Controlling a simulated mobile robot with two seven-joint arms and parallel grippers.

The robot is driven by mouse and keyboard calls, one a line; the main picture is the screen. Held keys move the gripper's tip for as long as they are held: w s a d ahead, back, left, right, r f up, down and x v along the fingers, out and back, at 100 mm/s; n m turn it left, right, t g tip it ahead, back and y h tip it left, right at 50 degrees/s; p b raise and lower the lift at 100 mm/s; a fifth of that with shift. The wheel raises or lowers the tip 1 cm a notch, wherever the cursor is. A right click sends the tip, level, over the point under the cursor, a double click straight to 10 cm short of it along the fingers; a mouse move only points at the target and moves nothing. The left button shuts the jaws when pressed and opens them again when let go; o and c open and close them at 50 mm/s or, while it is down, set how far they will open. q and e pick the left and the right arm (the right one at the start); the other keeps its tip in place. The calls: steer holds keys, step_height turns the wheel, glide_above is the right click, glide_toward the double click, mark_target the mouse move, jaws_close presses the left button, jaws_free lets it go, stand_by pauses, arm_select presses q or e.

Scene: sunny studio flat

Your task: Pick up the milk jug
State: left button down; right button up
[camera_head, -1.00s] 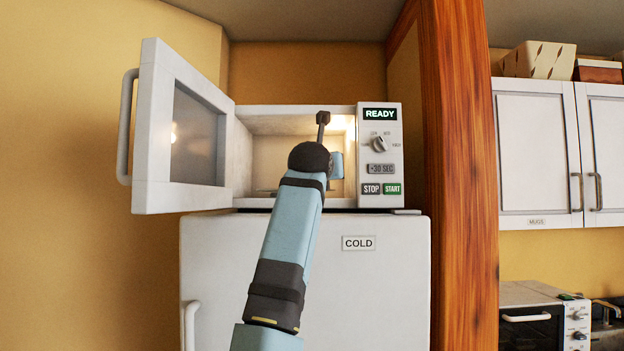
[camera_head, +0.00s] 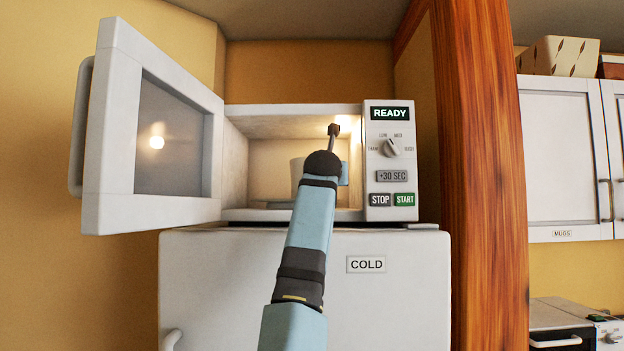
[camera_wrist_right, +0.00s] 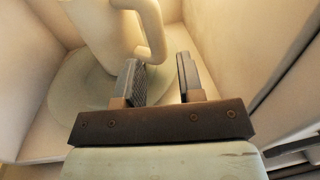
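The milk jug (camera_head: 296,170) is pale and stands inside the open microwave; my right arm partly covers it in the head view. In the right wrist view the jug's body (camera_wrist_right: 100,35) stands on the round turntable (camera_wrist_right: 70,90), with its handle (camera_wrist_right: 155,30) towards my gripper. My right gripper (camera_wrist_right: 159,60) is open, its two fingers apart and the low end of the handle showing between their tips. I cannot tell whether a finger touches it. In the head view my arm hides the fingers. My left gripper is not in view.
The microwave (camera_head: 388,105) sits on a white fridge (camera_head: 230,290). Its door (camera_head: 100,180) is swung open to the left. The cavity walls are close around my gripper, with the side wall (camera_wrist_right: 250,40) to the right. A wooden panel (camera_head: 485,190) stands to the right.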

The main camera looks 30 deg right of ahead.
steer(key=shift+w+d, duration=0.4)
steer(key=shift+w, duration=0.1)
steer(key=shift+w+d+r+p, duration=0.2)
steer(key=shift+w+p, duration=0.1)
steer(key=shift+p, duration=0.05)
steer(key=p+x, duration=0.1)
steer(key=x, duration=0.2)
steer(key=shift+w+d, duration=0.15)
steer(key=shift+w, duration=0.2)
steer(key=shift+w+d+f, duration=0.1)
steer(key=shift+w+d, duration=0.1)
steer(key=shift+w, duration=0.05)
steer(key=shift+a, duration=0.15)
steer(key=shift+c, duration=0.2)
jaws_close()
